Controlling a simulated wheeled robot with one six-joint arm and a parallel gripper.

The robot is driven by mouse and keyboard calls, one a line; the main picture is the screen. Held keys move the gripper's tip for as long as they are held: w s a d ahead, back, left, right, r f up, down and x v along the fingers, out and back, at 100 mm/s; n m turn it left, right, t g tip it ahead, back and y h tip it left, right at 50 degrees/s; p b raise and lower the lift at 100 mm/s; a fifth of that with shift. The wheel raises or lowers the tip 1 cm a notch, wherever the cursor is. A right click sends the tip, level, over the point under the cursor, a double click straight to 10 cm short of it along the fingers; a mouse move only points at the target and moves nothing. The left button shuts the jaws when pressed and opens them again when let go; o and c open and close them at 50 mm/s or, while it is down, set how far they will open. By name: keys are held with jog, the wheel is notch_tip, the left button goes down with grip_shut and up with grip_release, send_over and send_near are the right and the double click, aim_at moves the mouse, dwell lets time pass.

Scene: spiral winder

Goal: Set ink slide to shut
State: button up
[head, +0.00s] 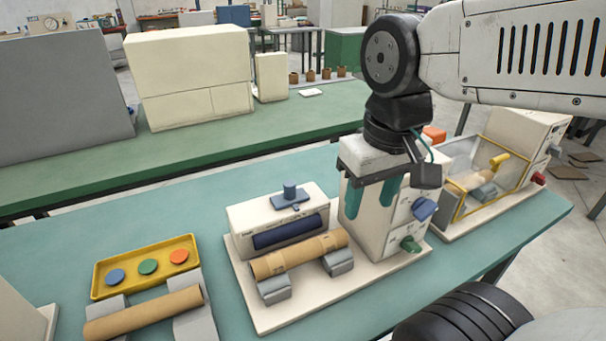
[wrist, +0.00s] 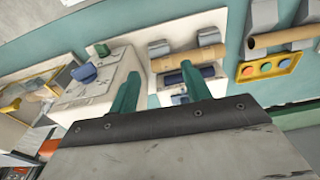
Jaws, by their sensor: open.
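Small markings beside the plate are too small to read. My gripper (head: 371,207) points down to the right of this box, apart from the slide, in front of a taller cream cabinet. Its teal fingers are spread and empty.
A cardboard tube (head: 300,254) lies on grey supports before the box. The tall cabinet (head: 405,205) carries a blue knob (head: 424,209) and a green knob (head: 410,244). A yellow tray (head: 103,280) with coloured discs stands left. A yellow-framed machine (head: 490,205) stands right.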

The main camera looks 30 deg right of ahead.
jog(key=w+a+m, duration=0.1)
jog(key=w, duration=1.1)
jog(key=m+g, duration=0.1)
jog(key=m, duration=0.1)
send_over(290, 183)
notch_tip(290, 183, down, 6)
jog(key=shift+r, duration=0.1)
jog(key=shift+w+f, duration=0.1)
jog(key=shift+f, duration=0.2)
notch_tip(290, 183, down, 7)
jog(key=shift+f, duration=0.2)
